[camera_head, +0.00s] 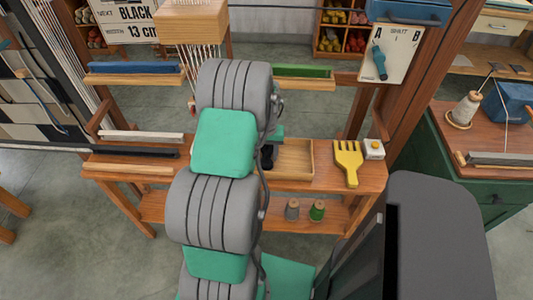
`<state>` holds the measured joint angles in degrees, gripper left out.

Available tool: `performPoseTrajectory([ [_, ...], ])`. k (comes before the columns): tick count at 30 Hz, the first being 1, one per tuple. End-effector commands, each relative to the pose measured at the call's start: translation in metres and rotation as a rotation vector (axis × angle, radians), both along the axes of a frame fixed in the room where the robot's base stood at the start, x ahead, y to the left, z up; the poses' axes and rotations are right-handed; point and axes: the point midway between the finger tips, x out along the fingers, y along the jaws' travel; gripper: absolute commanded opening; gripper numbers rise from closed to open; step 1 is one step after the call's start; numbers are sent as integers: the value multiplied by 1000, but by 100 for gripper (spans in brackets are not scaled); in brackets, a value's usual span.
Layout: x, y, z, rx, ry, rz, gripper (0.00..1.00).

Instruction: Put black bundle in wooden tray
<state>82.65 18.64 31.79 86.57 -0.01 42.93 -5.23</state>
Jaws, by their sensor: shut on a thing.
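The wooden tray (297,176) sits on the loom's front shelf, just right of my arm, and its left part is hidden behind the arm. A small dark shape, apparently the black bundle (267,157), shows at the arm's right edge, over the tray's left end. My arm hides most of my gripper; a green piece of the arm's end shows just above the dark shape. My gripper is shut on the bundle, but the fingers are not clear. I cannot tell whether the bundle touches the tray floor.
A yellow comb (348,162) and a small white box (374,149) lie right of the tray. Grey and green spools (317,210) stand on the lower shelf. Dark and pale bars (140,152) lie left of my arm. The loom's posts and hanging threads rise around the shelf.

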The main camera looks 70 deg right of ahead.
Motion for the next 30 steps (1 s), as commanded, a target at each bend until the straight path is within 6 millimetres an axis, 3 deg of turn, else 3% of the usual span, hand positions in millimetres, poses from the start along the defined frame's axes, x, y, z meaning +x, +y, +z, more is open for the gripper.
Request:
performPoseTrajectory([
  [3, 0, 0, -5, 1, 0, 0, 6],
  [4, 0, 0, -4, 1, 0, 0, 45],
  [12, 0, 0, -3, 1, 0, 0, 66],
  [22, 0, 0, 6, -1, 0, 0, 66],
  [26, 0, -1, 31, -3, -1, 0, 66],
  [30, 0, -1, 69, -5, -1, 0, 66],
])
